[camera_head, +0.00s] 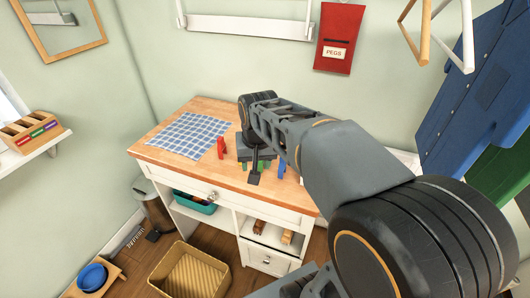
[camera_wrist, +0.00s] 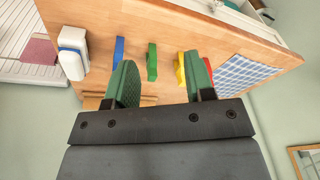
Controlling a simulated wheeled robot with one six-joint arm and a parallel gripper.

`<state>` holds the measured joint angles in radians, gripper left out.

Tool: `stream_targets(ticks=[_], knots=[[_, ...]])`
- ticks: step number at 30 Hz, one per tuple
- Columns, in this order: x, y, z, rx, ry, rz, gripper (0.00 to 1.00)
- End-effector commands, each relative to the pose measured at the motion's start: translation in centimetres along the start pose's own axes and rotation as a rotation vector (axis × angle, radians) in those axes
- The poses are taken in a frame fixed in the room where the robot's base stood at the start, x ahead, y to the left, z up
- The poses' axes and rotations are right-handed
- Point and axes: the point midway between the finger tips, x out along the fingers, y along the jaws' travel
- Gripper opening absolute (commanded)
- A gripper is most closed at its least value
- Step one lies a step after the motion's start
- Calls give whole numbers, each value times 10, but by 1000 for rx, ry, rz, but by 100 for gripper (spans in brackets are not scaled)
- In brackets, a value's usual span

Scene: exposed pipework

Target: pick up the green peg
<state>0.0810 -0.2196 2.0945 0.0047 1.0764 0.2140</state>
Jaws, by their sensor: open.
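The green peg (camera_wrist: 152,62) stands on the wooden tabletop in the wrist view, between a blue peg (camera_wrist: 118,50) and a yellow peg (camera_wrist: 181,68). My gripper (camera_wrist: 161,66) is open, with green pads on its two fingers. The green peg shows in the gap between the fingers, beyond the tips, nearer the left finger. Nothing is held. In the head view, my gripper (camera_head: 256,170) is over the desk, and I cannot tell the green peg from the green finger pads there.
A red peg (camera_head: 221,148) stands left of my gripper. The blue peg (camera_head: 281,168) is to its right. A blue checked cloth (camera_head: 190,134) lies on the desk (camera_head: 165,158). A white object (camera_wrist: 72,52) is at the left in the wrist view.

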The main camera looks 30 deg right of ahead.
Motion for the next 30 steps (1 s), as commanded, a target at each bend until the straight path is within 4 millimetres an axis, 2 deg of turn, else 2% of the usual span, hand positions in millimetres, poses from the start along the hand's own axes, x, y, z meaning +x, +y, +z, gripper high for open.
stream_targets(ticks=[1,6,9,12,17,24,30], knots=[[-6,2,-24,60,-27,11,49],[-8,14,-87,264,-101,46,49],[-4,23,-113,356,-132,64,49],[0,30,-131,423,-154,77,49],[15,36,-142,474,-173,89,49],[57,38,-136,481,-175,90,49],[82,39,-131,479,-173,89,49]])
